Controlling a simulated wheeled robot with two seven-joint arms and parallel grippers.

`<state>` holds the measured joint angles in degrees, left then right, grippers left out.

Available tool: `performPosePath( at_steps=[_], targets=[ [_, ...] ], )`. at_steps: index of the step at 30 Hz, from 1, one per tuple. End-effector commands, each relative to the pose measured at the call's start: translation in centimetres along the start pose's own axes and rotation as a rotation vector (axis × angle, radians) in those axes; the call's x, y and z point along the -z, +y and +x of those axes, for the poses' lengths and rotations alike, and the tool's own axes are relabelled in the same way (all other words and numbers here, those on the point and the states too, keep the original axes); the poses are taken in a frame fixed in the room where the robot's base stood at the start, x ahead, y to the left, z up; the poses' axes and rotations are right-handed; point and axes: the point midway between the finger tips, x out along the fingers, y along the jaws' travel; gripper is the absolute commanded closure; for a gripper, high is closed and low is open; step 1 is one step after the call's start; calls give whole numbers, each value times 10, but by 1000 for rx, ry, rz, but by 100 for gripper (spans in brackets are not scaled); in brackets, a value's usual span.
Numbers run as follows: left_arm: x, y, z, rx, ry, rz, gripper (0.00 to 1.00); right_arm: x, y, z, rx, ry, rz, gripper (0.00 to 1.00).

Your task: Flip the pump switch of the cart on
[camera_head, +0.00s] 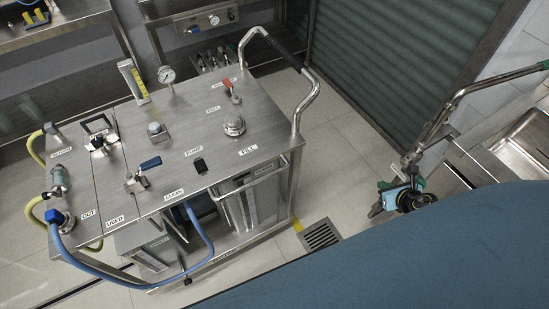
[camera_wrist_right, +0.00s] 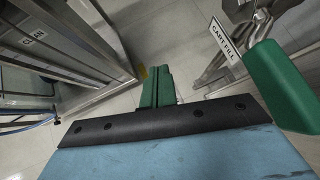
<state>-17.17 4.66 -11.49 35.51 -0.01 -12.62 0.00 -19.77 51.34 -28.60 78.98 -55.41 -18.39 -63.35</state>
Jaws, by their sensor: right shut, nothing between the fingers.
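The steel cart (camera_head: 125,185) stands at the left in the head view. The pump switch (camera_head: 200,165) is a small black rocker on its top, beside the PUMP label (camera_head: 194,152). I cannot tell which way it is set. My right gripper (camera_head: 375,209) is well to the right of the cart, beyond its push handle and beside the sink unit. In the right wrist view its green fingers (camera_wrist_right: 157,70) are shut together with nothing between them. The cart's side (camera_wrist_right: 62,45) shows at the upper left there; the switch does not. My left gripper is out of view.
The cart's top carries a gauge (camera_head: 166,75), a red-handled valve (camera_head: 230,88), a blue-handled valve (camera_head: 149,164) and hoses (camera_head: 200,230). Its push handle (camera_head: 306,95) rises at the right. A pipe (camera_head: 450,105) and sink (camera_head: 525,140) are at the right. Open floor separates gripper and cart.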

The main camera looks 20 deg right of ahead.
Motion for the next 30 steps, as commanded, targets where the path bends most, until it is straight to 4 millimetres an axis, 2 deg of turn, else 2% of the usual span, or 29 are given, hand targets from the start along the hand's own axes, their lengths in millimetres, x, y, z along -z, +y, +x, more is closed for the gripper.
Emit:
performPosePath(
  at_steps=[1, 2, 3, 5, 6, 7, 9, 12, 15, 18, 21, 30],
  targets=[
    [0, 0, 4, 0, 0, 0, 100, 31, 6, 8, 46, 37, 238, 100],
    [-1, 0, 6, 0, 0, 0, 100, 50, 8, 12, 79, 61, 394, 100],
    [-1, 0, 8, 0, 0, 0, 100, 79, 11, 15, 130, 95, 607, 100],
    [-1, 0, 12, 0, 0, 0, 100, 128, 21, 18, 214, 149, 929, 100],
    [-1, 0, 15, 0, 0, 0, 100, 161, 31, 17, 277, 181, 1141, 100],
    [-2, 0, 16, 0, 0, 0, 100, 186, 41, 15, 327, 204, 1296, 100],
    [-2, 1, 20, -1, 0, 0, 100, 240, 70, 6, 451, 245, 1636, 100],
    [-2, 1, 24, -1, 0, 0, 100, 303, 117, -12, 638, 280, 2041, 100],
    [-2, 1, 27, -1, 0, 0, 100, 346, 159, -32, 808, 290, 2333, 100],
    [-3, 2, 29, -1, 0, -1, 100, 371, 188, -48, 934, 284, 2509, 100],
    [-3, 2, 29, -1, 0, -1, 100, 382, 203, -56, 999, 276, 2592, 100],
    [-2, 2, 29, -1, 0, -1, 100, 384, 206, -58, 1012, 274, 2611, 100]
  ],
)
